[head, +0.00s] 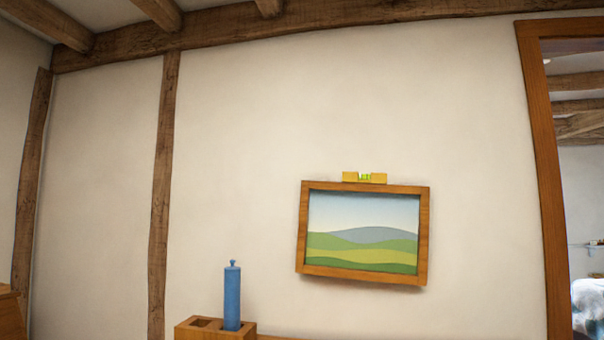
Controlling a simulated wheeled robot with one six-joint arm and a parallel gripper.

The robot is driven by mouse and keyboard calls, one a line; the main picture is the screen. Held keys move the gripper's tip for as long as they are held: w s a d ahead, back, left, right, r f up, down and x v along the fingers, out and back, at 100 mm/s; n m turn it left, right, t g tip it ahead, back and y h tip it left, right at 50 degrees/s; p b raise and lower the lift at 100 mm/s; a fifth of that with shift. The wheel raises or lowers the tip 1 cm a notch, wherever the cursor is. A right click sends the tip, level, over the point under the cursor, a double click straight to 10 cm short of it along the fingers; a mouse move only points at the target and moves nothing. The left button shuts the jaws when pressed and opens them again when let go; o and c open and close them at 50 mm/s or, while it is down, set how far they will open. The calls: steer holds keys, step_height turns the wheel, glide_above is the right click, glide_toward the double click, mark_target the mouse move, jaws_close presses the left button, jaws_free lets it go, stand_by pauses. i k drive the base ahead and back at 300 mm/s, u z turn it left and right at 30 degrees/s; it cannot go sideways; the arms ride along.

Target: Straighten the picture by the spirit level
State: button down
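The picture (363,232), a landscape of green hills under a pale sky in a brown wooden frame (422,240), hangs on the cream wall. It looks slightly tilted, with its right side lower than its left. The small yellow spirit level (350,177) with a green vial (365,177) sits on the frame's top edge near the middle. The bubble is too small to read with certainty. My gripper is not in the head view.
Below left, a wooden block with square openings (190,330) holds an upright blue cylinder with a knobbed top (232,298). A wooden-framed mirror or opening (545,180) stands at the right. Dark timber beams (163,200) cross the wall. The wall around the picture is bare.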

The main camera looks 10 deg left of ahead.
mark_target(367, 232)
steer(key=u, duration=0.5)
steer(key=i, duration=0.45)
steer(key=u, duration=0.6)
steer(key=i, duration=0.75)
steer(key=z, duration=0.2)
